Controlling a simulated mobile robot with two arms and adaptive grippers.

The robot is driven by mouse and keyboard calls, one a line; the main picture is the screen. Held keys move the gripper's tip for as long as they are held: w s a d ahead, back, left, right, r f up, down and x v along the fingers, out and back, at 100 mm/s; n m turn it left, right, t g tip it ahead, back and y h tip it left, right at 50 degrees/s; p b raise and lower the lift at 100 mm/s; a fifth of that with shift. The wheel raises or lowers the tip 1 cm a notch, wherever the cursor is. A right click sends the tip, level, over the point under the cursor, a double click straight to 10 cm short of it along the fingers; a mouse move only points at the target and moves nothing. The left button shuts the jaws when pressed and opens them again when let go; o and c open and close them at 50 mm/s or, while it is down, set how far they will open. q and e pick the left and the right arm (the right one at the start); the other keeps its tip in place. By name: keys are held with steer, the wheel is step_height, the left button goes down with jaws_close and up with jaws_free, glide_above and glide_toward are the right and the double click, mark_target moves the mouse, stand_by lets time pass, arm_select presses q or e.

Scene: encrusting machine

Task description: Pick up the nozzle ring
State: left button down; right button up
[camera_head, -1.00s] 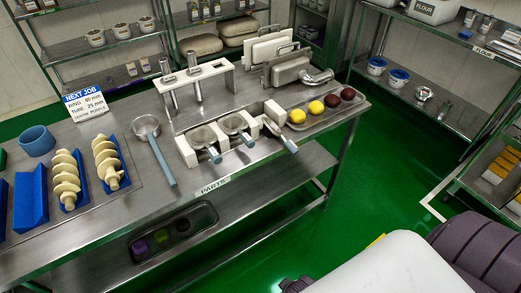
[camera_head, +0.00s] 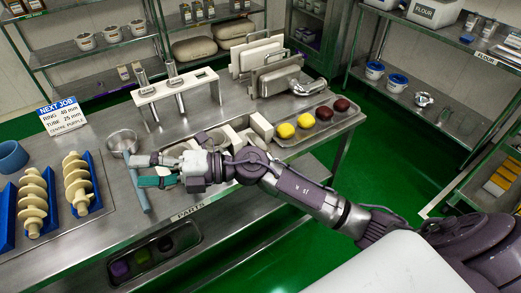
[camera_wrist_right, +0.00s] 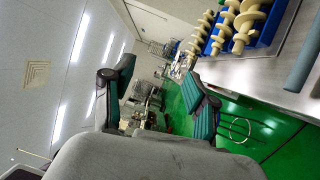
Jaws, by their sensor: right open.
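A loose nozzle ring (camera_head: 122,140) with a long grey-blue handle (camera_head: 142,200) lies on the metal table, left of the white holders. Other rings sit in the white holders (camera_head: 262,126); my right arm hides most of them. My right gripper (camera_head: 141,170) is open, with its fingers pointing left, and overlaps the loose ring's handle in the head view. In the right wrist view nothing is between the fingers (camera_wrist_right: 162,78); a grey-blue handle (camera_wrist_right: 303,62) shows at the upper right, apart from them. My left gripper is not in view.
Cream screws (camera_head: 78,182) in blue cradles stand left of the loose ring. A white rack (camera_head: 178,88) with metal tubes stands behind. A tray (camera_head: 349,116) with yellow and dark red balls is at the right. A sign (camera_head: 62,115) stands at the back left.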

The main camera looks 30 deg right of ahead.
steer(key=d+f+n+g+h, duration=0.6)
steer(key=d+f+n+h, duration=0.1)
steer(key=d+f+h, duration=0.35)
steer(key=w+d+r+m+h, duration=0.15)
steer(key=d+h, duration=0.35)
steer(key=d, duration=0.5)
steer(key=w+d+r+m+h, duration=0.1)
steer(key=w+d+h, duration=0.1)
steer(key=d+h, duration=0.6)
steer(key=d+f+p, duration=0.1)
steer(key=f, duration=0.3)
steer(key=d+f+y+p, duration=0.1)
steer(key=d+f, duration=0.1)
steer(key=f, duration=0.2)
steer(key=d+f+y+p, duration=0.1)
steer(key=f, duration=0.3)
steer(key=shift+w+d+y+p, duration=0.25)
steer(key=shift+d+p, duration=0.05)
steer(key=shift+d, duration=0.05)
steer(key=shift+d+f, duration=0.15)
steer(key=shift+f, duration=0.25)
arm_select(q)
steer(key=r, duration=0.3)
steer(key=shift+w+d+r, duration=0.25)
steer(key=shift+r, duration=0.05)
arm_select(e)
jaws_close()
